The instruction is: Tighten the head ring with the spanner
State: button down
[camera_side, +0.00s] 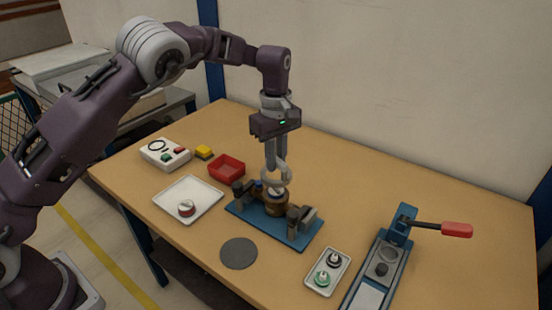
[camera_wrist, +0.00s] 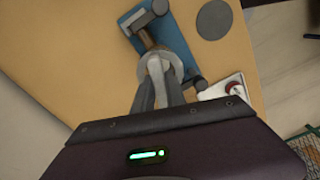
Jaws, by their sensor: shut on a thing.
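My gripper (camera_side: 277,165) points down over the blue fixture (camera_side: 250,214) and is shut on the spanner (camera_side: 267,177), a pale grey ring-shaped tool. The spanner also shows between the fingertips in the wrist view (camera_wrist: 155,62). Below it, a brass-brown meter body (camera_side: 277,206) stands upright between the dark clamps of the fixture. The spanner is right at the top of the meter; I cannot tell whether it sits on the head ring or just above it. The head ring itself is mostly hidden by the spanner and fingers.
A white tray (camera_side: 205,207) with a small red-and-white part (camera_side: 186,208) and a red bin (camera_side: 227,168) lie left of the fixture. A dark round mat (camera_side: 239,253) is in front. A small tray (camera_side: 340,262) and a blue press with a red handle (camera_side: 457,230) stand right.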

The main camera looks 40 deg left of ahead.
aim_at(276, 190)
jog(key=n, duration=0.4)
jog(key=shift+n, duration=0.4)
jog(key=n, duration=0.3)
jog(key=shift+n, duration=0.3)
jog(key=shift+f+n, duration=0.3)
jog(key=shift+f, duration=1.45)
jog(key=shift+f, duration=1.45)
